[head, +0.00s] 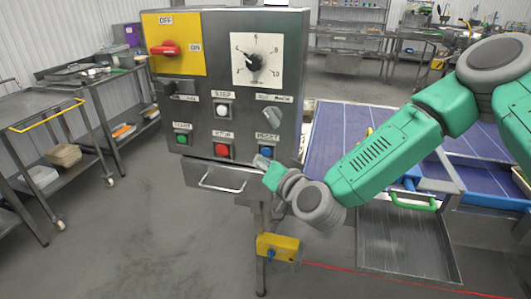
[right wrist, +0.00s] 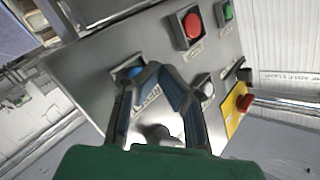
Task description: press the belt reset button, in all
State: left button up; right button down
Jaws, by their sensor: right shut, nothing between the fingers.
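The blue reset button (head: 266,152) sits at the lower right of the grey control panel (head: 215,105), under a "RESET" label. It also shows in the right wrist view (right wrist: 127,72), partly hidden behind a finger. My right gripper (head: 262,163) is shut and empty, its tips just below the button in the head view. In the right wrist view my fingertips (right wrist: 157,70) meet just beside the button, close to the panel. I cannot tell whether they touch it. My left gripper is not in view.
The red button (head: 222,150) and green button (head: 181,139) sit left of the blue one. A white button (head: 223,110), dial (head: 253,62) and red switch (head: 166,48) are above. A drawer handle (head: 221,184) juts out below. A blue conveyor belt (head: 335,128) lies to the right.

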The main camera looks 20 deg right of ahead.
jog(key=shift+s+a, duration=0.65)
jog(key=shift+s, duration=0.25)
jog(key=shift+s+a, duration=0.6)
jog(key=shift+s, duration=0.25)
jog(key=s+f+n+g+b, duration=0.1)
jog(key=s+f+g+b, duration=0.15)
jog(key=s+f, duration=0.5)
jog(key=s+f+n+g+b, duration=0.2)
jog(key=s+f+g, duration=0.15)
jog(key=f, duration=0.65)
jog(key=s+f+n+g+b, duration=0.1)
jog(key=s+f+g+b, duration=0.15)
jog(key=s+f, duration=0.5)
jog(key=s+d+f+n+g+h+b, duration=0.1)
jog(key=s+d+f+g+h+b, duration=0.2)
jog(key=s+d+f+g, duration=0.4)
jog(key=s+d+f+b, duration=0.1)
jog(key=s+d+f, duration=0.4)
jog(key=s, duration=0.4)
jog(key=shift+d+f+n, duration=0.35)
jog(key=shift+f+n, duration=0.05)
jog(key=shift+f, duration=0.3)
